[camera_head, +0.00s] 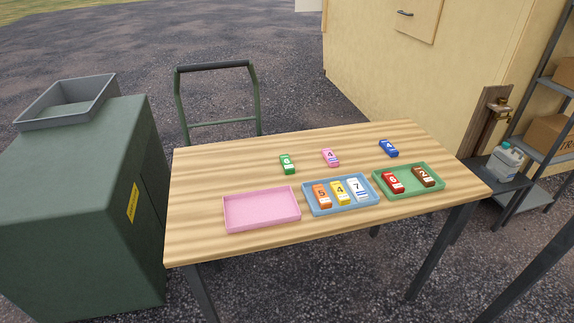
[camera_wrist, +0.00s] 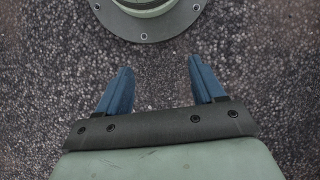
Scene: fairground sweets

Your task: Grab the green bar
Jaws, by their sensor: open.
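The green bar (camera_head: 287,164) lies on the bare wood of the table, above the gap between the pink and blue trays in the head view. It has a white label with a number on it. A pink bar (camera_head: 330,157) lies to its right. My gripper (camera_wrist: 158,75) shows only in the wrist view, with its two blue fingers apart and nothing between them. Gravel ground and a round part of my own body show beyond the fingers. The green bar is not in the wrist view.
On the wooden table (camera_head: 215,167) stand an empty pink tray (camera_head: 262,209), a blue tray (camera_head: 311,211) with orange, yellow and white bars, and a green tray (camera_head: 430,171) with red and brown bars. A blue bar (camera_head: 388,148) lies loose at the back right. The table's left part is clear.

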